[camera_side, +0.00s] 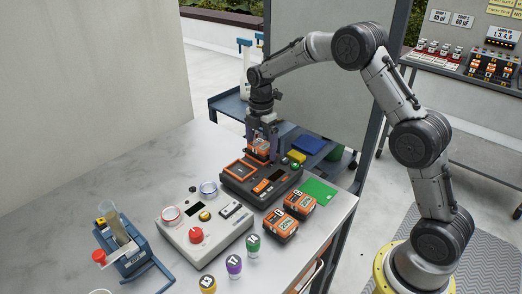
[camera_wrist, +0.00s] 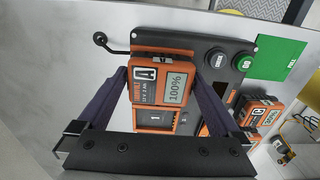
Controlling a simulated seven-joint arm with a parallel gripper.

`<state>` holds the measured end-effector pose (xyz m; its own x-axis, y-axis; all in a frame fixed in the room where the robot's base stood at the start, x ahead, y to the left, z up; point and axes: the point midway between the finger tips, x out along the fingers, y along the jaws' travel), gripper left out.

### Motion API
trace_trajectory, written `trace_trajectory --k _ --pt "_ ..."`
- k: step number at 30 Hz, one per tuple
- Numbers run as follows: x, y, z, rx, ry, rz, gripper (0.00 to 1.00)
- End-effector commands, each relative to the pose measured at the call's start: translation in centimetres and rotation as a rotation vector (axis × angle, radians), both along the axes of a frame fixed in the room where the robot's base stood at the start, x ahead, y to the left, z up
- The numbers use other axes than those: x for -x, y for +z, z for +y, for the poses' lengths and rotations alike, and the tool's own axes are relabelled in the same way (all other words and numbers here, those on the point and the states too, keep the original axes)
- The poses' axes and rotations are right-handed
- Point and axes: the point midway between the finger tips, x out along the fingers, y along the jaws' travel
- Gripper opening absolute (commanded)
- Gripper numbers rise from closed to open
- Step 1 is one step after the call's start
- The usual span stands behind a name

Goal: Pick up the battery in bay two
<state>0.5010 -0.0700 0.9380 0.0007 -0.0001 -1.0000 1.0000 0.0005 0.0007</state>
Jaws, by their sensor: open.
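An orange and dark battery (camera_side: 258,153), labelled A and 100% in the wrist view (camera_wrist: 162,88), is at the far end of the dark grey charger (camera_side: 262,186). My gripper (camera_side: 262,138) is lowered over it, with a finger on each side of the battery in the wrist view (camera_wrist: 160,84). The fingers are open; I cannot tell whether either touches it. An orange-framed bay marked 1 (camera_wrist: 155,116) shows just below the battery in the wrist view. The battery hides whatever is under it, so its seating is unclear.
Two more orange batteries (camera_side: 299,205) (camera_side: 280,225) lie in front of the charger, near a green mat (camera_side: 318,191). A grey control box (camera_side: 205,228) stands to the left, with several coloured knobs (camera_side: 234,265) before it.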

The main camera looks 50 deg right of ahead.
Motion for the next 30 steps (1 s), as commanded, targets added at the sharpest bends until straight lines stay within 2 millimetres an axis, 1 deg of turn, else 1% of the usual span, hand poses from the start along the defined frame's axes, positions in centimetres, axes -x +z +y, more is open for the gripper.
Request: trace_trajectory --k 3,4,19,20,26,30 --pt "0.01 0.00 0.00 0.000 0.000 0.000 1.00" --pt "0.01 0.01 0.00 0.000 0.000 0.000 0.98" --pt "0.00 0.06 0.01 0.000 0.000 0.000 0.08" --pt "-0.07 0.19 0.00 0.000 0.000 -0.003 0.07" --pt "-0.07 0.21 -0.01 0.000 0.000 -0.003 0.06" --pt "-0.09 0.65 -0.01 0.000 0.000 -0.003 0.06"
